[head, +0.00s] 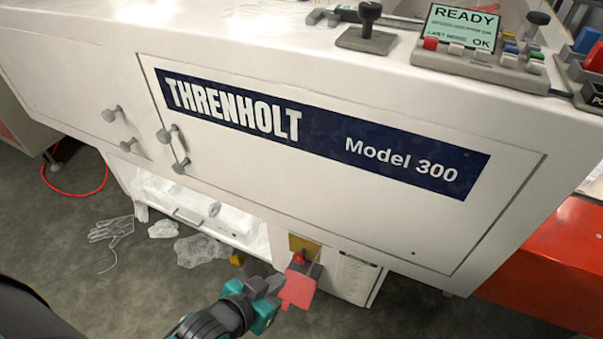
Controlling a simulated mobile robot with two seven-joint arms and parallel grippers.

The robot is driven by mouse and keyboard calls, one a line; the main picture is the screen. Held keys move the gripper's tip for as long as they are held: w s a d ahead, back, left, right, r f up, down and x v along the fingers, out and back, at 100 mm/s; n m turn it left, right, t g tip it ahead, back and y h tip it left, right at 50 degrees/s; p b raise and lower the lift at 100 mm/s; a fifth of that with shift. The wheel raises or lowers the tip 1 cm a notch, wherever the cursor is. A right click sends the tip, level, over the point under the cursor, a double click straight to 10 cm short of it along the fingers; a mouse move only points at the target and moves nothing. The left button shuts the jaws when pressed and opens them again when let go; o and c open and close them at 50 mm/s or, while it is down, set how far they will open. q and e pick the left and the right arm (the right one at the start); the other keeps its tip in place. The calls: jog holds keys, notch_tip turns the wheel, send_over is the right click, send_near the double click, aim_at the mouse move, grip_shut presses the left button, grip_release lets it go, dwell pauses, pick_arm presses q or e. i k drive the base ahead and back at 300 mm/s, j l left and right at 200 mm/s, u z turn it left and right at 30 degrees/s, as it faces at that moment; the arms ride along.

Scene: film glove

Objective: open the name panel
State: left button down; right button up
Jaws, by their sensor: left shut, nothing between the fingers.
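The name panel (350,205) is a white door on the front of the machine, with a dark blue strip (323,138) reading "THRENHOLT Model 300". It looks closed, flush inside its dark outline. A grey handle (180,150) with round knobs sits near its left edge. My left gripper (277,285) is below the panel, at the bottom middle of the head view, apart from the handle. It is shut and holds nothing. A red tag (299,289) hangs just right of its fingertips; I cannot tell whether they touch. My right gripper is not in view.
Grey knobs (112,113) sit on the front further left. A control box (478,60) with a "READY" screen stands on top. Clear film and a glove shape (112,230) lie on the floor. A red-orange block (545,265) is at right. An orange cable (75,192) lies at left.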

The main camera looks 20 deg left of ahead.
aim_at(423, 192)
jog(key=j, duration=0.95)
jog(key=k+j, duration=0.1)
jog(key=j, duration=0.8)
jog(key=j+z, duration=0.1)
jog(key=j, duration=0.85)
jog(key=k+j, duration=0.15)
jog(key=j, duration=0.8)
